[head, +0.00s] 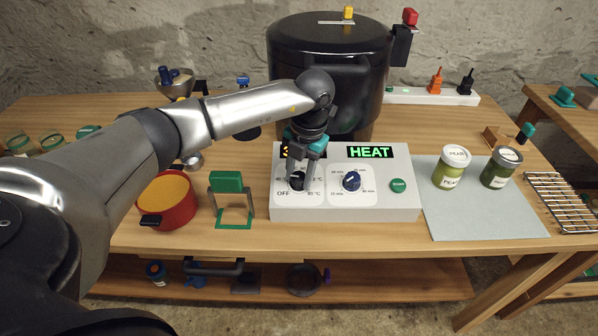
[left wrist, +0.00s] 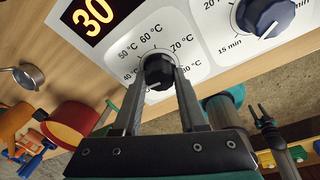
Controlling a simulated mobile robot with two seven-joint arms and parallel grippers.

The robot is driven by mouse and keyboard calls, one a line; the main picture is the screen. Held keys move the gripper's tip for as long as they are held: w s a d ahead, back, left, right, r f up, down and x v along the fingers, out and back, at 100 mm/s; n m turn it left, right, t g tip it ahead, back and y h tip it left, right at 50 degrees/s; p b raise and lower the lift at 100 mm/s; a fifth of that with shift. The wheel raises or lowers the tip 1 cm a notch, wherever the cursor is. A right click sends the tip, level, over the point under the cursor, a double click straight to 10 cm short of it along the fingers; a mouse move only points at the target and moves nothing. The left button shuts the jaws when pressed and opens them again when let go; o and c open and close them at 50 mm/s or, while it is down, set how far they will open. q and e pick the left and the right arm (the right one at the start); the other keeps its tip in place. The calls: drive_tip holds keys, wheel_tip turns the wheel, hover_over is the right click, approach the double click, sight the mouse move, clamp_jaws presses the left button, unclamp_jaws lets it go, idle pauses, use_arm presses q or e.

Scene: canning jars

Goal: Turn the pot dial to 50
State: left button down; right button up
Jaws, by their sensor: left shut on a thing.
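The white control box (head: 344,207) stands on the table in front of the black pot (head: 328,75). Its left dial, a black knob, shows in the left wrist view (left wrist: 159,71), ringed by temperature marks from 40 to 80 °C. A pale mark on the knob points toward the lower left, below the 40 mark. The orange display (left wrist: 92,13) reads 30. My left gripper (head: 298,172) reaches down over this knob, its fingers closed on the knob's sides. The gripper partly covers the knob and display in the head view. My right gripper is not seen.
A blue minutes dial (head: 351,181), a green start button (head: 398,185) and a green HEAT display (head: 369,152) share the box. A red pot (head: 168,201) and green-topped stand (head: 227,182) are left. Two jars (head: 452,167) stand on the grey mat (head: 480,222) at right.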

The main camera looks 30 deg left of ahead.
use_arm(q)
drive_tip(key=m+y, duration=0.1)
drive_tip(key=m, duration=0.4)
drive_tip(key=m+t+y, duration=0.1)
drive_tip(key=m, duration=0.4)
drive_tip(key=shift+m+p, duration=0.3)
drive_tip(key=shift+m, duration=0.1)
idle(0.3)
drive_tip(key=shift+c, duration=2.3)
unclamp_jaws()
drive_tip(key=p+v, duration=0.2)
drive_tip(key=v, duration=1.3)
drive_tip(key=shift+s+d, duration=0.15)
drive_tip(key=shift+d, duration=0.15)
